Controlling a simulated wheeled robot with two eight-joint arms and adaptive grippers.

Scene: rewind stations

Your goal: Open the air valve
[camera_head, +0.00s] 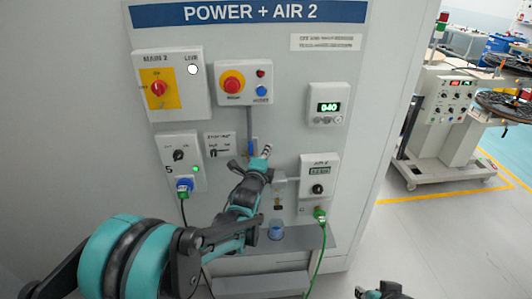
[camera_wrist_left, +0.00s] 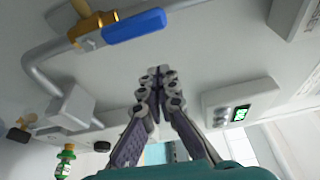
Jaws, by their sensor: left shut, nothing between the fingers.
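The air valve has a blue lever handle (camera_head: 251,146) on the pipe of the grey panel. In the left wrist view its blue handle (camera_wrist_left: 135,27) and brass body (camera_wrist_left: 92,28) show at the upper left, with the handle lying along the pipe. My left gripper (camera_head: 266,150) is shut and empty, just right of the handle in the head view. In the left wrist view its fingertips (camera_wrist_left: 157,72) are together, apart from the handle. Part of my right arm's end (camera_head: 382,291) shows at the bottom edge; its fingers are unclear.
An AIR 2 box (camera_head: 318,180) with a black knob and green hose is right of the valve. A red-knob switch box (camera_head: 195,85), a button box (camera_head: 243,83) and a display box (camera_head: 327,105) are above. A shelf (camera_head: 320,240) juts out below. Free floor lies right.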

